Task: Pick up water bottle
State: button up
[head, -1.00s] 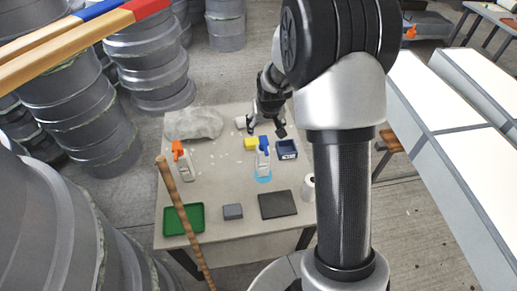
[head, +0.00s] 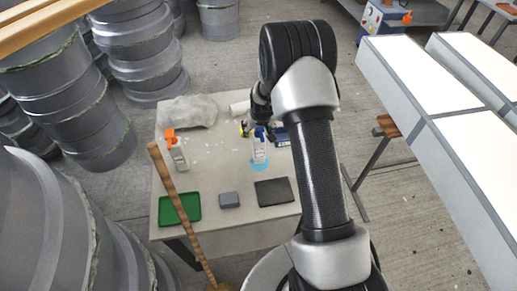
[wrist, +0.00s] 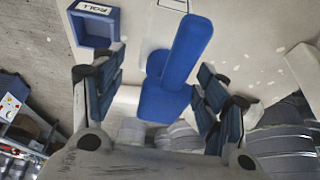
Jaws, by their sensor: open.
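A clear spray bottle with a blue spray head (head: 259,150) stands upright on the table (head: 225,178). A second spray bottle with an orange head (head: 178,155) stands to its left. My gripper (head: 257,128) is at the blue-headed bottle's far side in the head view, low over the table. In the wrist view the blue spray head (wrist: 178,72) lies between the two spread fingers of my gripper (wrist: 158,80), with gaps on both sides. The fingers are open and hold nothing. Neither bottle shows a readable label.
A green tray (head: 180,208), grey box (head: 229,200), dark pad (head: 273,190) and wooden stick (head: 179,205) are nearer. A grey rock-like piece (head: 187,111) lies behind.

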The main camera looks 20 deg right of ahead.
jog(key=shift+x, duration=0.85)
jog(key=shift+r, duration=0.1)
jog(key=shift+c, duration=0.2)
jog(key=shift+w, duration=0.1)
grip_shut()
